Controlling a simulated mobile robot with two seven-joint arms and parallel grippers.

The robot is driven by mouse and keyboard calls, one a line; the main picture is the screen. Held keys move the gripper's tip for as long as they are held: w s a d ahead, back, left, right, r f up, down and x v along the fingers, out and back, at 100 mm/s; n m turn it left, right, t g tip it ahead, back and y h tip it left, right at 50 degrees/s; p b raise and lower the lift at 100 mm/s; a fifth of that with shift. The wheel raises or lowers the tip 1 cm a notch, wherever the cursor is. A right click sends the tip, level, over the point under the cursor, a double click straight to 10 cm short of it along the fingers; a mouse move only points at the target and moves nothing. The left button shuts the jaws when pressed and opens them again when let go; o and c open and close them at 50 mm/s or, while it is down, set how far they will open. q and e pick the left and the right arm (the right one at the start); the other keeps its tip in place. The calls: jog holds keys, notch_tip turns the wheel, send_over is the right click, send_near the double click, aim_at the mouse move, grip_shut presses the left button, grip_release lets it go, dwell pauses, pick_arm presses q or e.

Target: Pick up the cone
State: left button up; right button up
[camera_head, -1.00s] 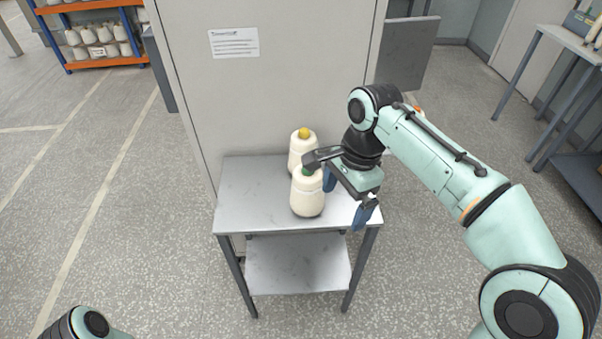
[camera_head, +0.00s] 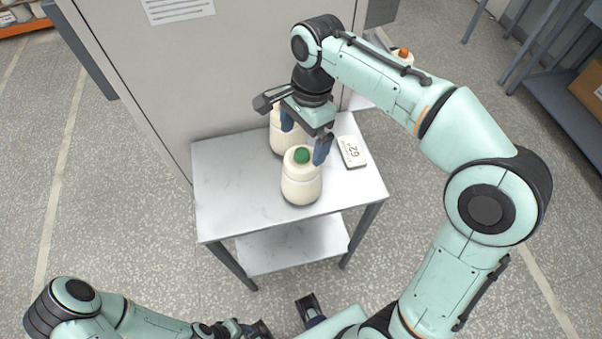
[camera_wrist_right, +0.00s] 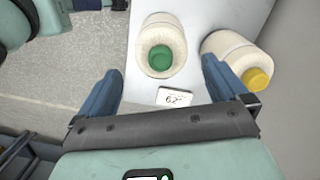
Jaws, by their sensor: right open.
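Two cream cones stand upright on the small metal table (camera_head: 222,190). The nearer has a green top (camera_head: 301,180) and also shows in the right wrist view (camera_wrist_right: 160,30). The other cone (camera_head: 281,142) stands behind it, its top hidden by my gripper in the head view; the right wrist view shows its yellow top (camera_wrist_right: 257,78). My right gripper (camera_head: 304,137) is open and empty, its blue fingers apart just behind and above the green-topped cone. My left gripper (camera_head: 285,320) is low at the bottom edge; its jaw state is unclear.
A white card reading 62 (camera_head: 352,152) lies on the table right of the cones. A tall grey cabinet panel (camera_head: 215,75) rises behind the table. Another cone with an orange top (camera_head: 402,54) shows beyond my right arm. The table's left side is clear.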

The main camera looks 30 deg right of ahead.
aim_at(302, 151)
notch_tip(302, 151, down, 2)
jog(key=shift+w+a+f, duration=0.1)
jog(key=shift+f, duration=0.15)
jog(key=shift+a+f+b, duration=0.2)
jog(key=shift+f+b, duration=0.45)
jog(key=shift+f, duration=1.7)
jog(key=c, duration=1.5)
pick_arm(q)
jog(key=shift+s+f, duration=0.15)
jog(key=shift+f, duration=0.65)
pick_arm(e)
jog(key=shift+o, duration=0.2)
jog(key=shift+r, duration=0.2)
pick_arm(q)
jog(key=w+r+p, duration=0.3)
jog(key=r+p, duration=0.2)
jog(key=r, duration=0.1)
pick_arm(e)
notch_tip(302, 151, up, 20)
jog(key=shift+f, duration=0.15)
pick_arm(q)
jog(key=shift+r, duration=0.1)
jog(key=shift+r, duration=0.1)
